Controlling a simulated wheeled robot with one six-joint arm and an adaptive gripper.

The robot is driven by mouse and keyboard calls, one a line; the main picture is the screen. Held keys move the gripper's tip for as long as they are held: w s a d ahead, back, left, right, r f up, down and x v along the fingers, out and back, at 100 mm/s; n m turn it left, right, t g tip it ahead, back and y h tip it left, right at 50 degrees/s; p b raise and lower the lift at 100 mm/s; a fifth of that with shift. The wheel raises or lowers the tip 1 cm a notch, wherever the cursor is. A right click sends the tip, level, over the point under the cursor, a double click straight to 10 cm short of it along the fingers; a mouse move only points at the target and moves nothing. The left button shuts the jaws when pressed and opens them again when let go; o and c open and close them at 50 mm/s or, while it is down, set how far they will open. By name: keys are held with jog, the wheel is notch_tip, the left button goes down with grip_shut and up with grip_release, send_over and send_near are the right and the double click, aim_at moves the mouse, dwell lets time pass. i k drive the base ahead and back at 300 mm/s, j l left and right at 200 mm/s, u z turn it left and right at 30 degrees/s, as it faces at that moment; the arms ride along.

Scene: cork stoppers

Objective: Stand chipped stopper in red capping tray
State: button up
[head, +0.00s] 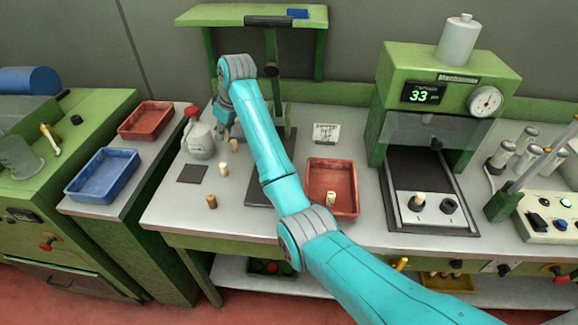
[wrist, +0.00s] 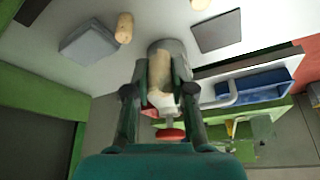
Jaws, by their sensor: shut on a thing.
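My gripper (head: 226,130) is over the back left of the bench, beside the grey jug. In the wrist view my gripper (wrist: 160,92) is shut on a pale cork stopper (wrist: 160,72) between its fingers. I cannot make out a chip on it. A large red tray (head: 350,166) lies on the bench right of my arm, with a pale stopper (head: 331,198) upright in it. A smaller red tray (head: 145,120) is on the left side counter. No label shows which one is the capping tray.
Loose stoppers stand on the bench left of my arm: one pale (head: 223,169), one brown (head: 211,201), one near the jug (head: 234,145). The grey jug (head: 199,138) and a dark square pad (head: 192,174) are close by. A blue tray (head: 103,175) is left; a green press (head: 440,75) stands right.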

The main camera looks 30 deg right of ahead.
aim_at(330, 182)
jog(key=k+l, duration=0.4)
jog(key=l, duration=0.15)
jog(key=k+l, duration=0.4)
jog(key=l, duration=0.15)
